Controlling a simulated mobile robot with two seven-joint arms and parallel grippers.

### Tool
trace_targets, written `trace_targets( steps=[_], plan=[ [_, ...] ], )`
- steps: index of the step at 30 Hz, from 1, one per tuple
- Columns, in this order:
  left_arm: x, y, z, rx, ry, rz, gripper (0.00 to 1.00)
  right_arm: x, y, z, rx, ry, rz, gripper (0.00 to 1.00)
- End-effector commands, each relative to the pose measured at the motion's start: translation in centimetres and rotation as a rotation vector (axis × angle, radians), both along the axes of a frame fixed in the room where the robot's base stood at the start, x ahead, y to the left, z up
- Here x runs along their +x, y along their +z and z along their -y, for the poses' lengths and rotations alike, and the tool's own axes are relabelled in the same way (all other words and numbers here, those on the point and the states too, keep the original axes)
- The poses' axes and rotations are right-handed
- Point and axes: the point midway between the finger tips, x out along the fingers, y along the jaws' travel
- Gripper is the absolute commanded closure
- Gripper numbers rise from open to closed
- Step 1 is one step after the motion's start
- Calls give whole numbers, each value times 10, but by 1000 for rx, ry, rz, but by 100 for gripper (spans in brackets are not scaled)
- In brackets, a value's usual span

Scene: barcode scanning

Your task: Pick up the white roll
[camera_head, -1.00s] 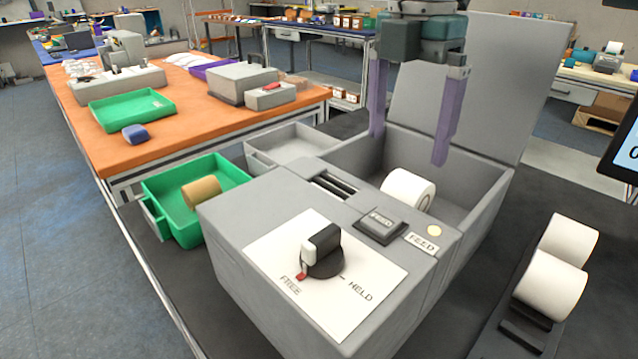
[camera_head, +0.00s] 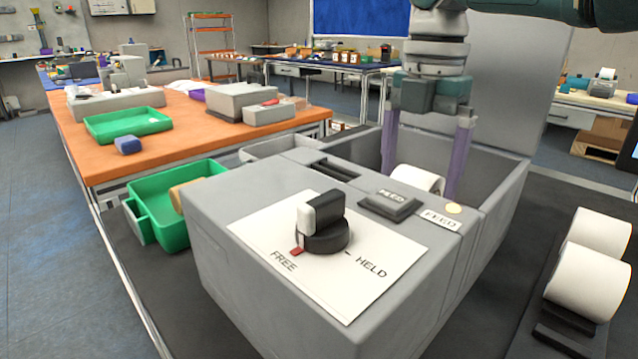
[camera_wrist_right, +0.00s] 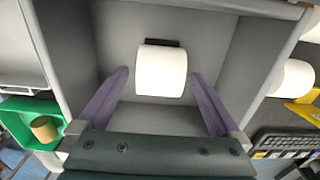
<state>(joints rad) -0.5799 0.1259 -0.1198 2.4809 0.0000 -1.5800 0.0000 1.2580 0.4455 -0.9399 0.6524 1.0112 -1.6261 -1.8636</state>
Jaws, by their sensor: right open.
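The white roll (camera_head: 415,178) lies inside the open compartment of the grey machine (camera_head: 500,215). It shows whole in the right wrist view (camera_wrist_right: 161,70), on its side. My right gripper (camera_head: 425,180) is open, with its two purple fingers reaching down into the compartment. In the right wrist view the fingers (camera_wrist_right: 158,84) stand one on each side of the roll, with a gap on both sides. In the head view the machine's front wall hides the lower part of the roll. My left gripper is out of view.
The machine's raised lid (camera_head: 510,75) stands behind the gripper. A knob (camera_head: 322,225) points to FREE on the machine's top. Two more white rolls (camera_head: 587,282) sit on a holder at the right. A green tray (camera_head: 140,222) with a brown roll (camera_head: 180,198) is at the left.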

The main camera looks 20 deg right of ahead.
Motion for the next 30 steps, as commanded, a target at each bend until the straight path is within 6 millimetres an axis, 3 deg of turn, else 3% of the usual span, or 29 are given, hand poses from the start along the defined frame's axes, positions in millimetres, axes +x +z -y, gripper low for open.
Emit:
trace_targets(
  steps=[3,10,30],
  plan=[
    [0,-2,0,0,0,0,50,-1,-11,0,1,-1,-1,0],
    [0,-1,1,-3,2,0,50,0,-11,0,0,-1,1,0],
    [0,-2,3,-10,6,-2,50,0,-11,0,0,-1,1,75]
  ],
)
